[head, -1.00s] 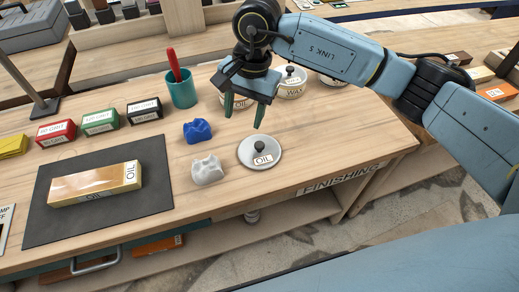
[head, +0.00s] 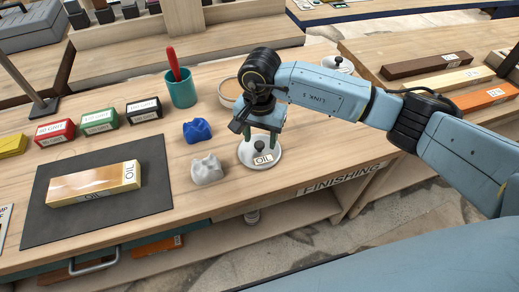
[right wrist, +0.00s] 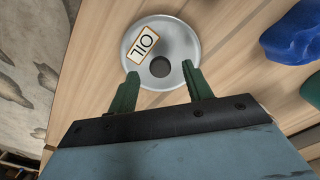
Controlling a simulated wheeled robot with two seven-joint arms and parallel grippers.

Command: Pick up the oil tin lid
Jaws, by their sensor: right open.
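The oil tin lid (head: 262,158) is a round grey metal disc with a dark knob and an "OIL" label. It lies flat on the wooden bench near the front edge. It also shows in the right wrist view (right wrist: 185,42), with the dark knob near its middle. My right gripper (head: 261,140) is open above the lid. In the right wrist view its two green fingers (right wrist: 160,80) stand apart on either side of the knob, their tips over the lid's near part. Nothing is held. Whether the fingertips touch the lid cannot be told. My left gripper is not in view.
A blue lump (head: 197,131) and a white lump (head: 207,170) lie left of the lid. A teal cup (head: 181,92) and an open round tin (head: 230,92) stand behind. The bench right of the lid is clear.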

